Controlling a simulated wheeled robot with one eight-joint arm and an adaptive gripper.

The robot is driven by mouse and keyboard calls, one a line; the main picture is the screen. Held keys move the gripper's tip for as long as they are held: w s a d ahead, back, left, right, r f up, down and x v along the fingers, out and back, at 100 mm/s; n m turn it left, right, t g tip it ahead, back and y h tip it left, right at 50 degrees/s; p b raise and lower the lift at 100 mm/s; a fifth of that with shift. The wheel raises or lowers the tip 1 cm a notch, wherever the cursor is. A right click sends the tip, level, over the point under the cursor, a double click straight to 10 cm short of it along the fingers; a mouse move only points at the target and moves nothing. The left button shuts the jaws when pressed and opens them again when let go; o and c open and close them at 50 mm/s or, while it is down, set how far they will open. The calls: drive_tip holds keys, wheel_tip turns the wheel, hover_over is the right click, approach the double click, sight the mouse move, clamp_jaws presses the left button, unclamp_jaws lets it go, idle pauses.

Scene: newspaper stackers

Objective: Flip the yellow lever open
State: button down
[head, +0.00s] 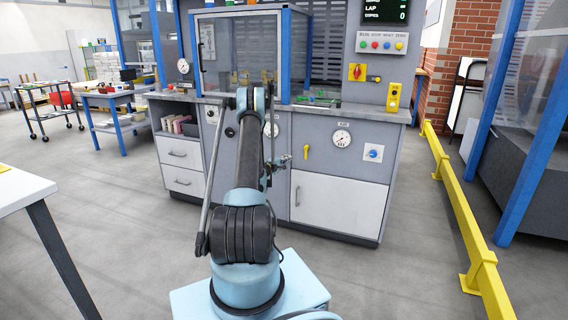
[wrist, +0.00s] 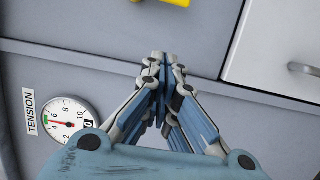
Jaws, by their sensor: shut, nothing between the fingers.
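The yellow lever (head: 307,152) is on the grey front panel of the cabinet in the head view, to the right of my arm. A piece of yellow (wrist: 178,4), which looks like part of this lever, is cut off by the top edge of the wrist view. My gripper (wrist: 166,60) is shut and empty, with its fingertips together. In the wrist view the tips are below the yellow piece, with a visible gap in the picture. I cannot tell how far the tips are from the panel. In the head view my arm partly covers the area around my gripper.
A tension gauge (wrist: 60,120) is at the left of the wrist view. A white cabinet door (head: 340,205) lies below the lever, and its handle (wrist: 304,68) shows in the wrist view. A round gauge (head: 341,138) and a blue knob (head: 373,153) are right of the lever.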

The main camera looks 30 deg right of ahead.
sight(306, 152)
drive_tip(key=x, duration=0.6)
drive_tip(key=shift+d, duration=0.1)
drive_tip(key=shift+s+d, duration=0.7)
drive_tip(key=shift+s, duration=0.25)
drive_tip(key=shift+s+d, duration=0.45)
drive_tip(key=shift+s, duration=0.1)
drive_tip(key=shift+a, duration=0.15)
